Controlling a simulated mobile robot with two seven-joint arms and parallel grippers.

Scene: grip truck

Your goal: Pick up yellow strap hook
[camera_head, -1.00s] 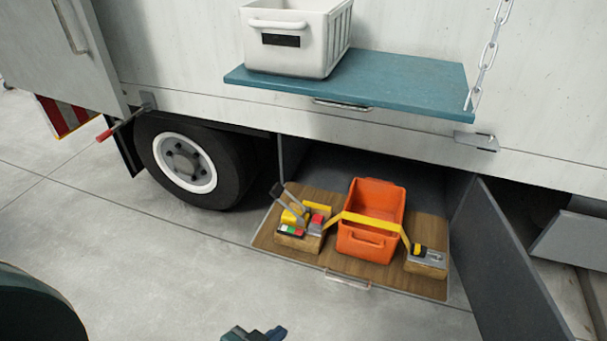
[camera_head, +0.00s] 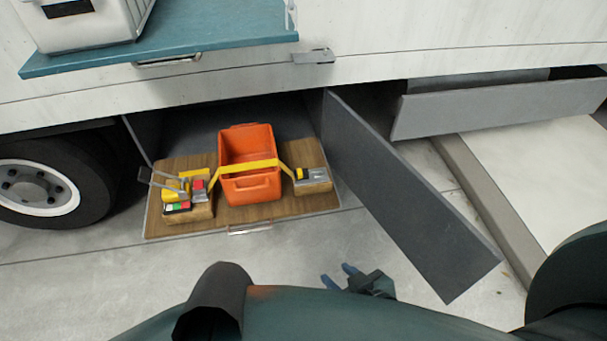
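A yellow strap (camera_head: 250,166) runs across the top of an orange bin (camera_head: 252,190) in the open truck compartment. Its right end comes down to a small grey metal piece with a yellow and black part, which looks like the hook (camera_head: 308,175), on a wooden block (camera_head: 316,187). The left end reaches a ratchet-like piece (camera_head: 178,190) with grey levers on another block. My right gripper (camera_head: 338,275) is low in the view, in front of the compartment. Its two blue fingertips are apart with nothing between them. My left gripper is out of view.
A grey compartment door (camera_head: 405,190) stands open right of the wooden tray floor (camera_head: 240,214). A teal shelf (camera_head: 225,36) with a white crate (camera_head: 85,30) juts out above. A truck wheel (camera_head: 45,188) is at left. The concrete in front is clear.

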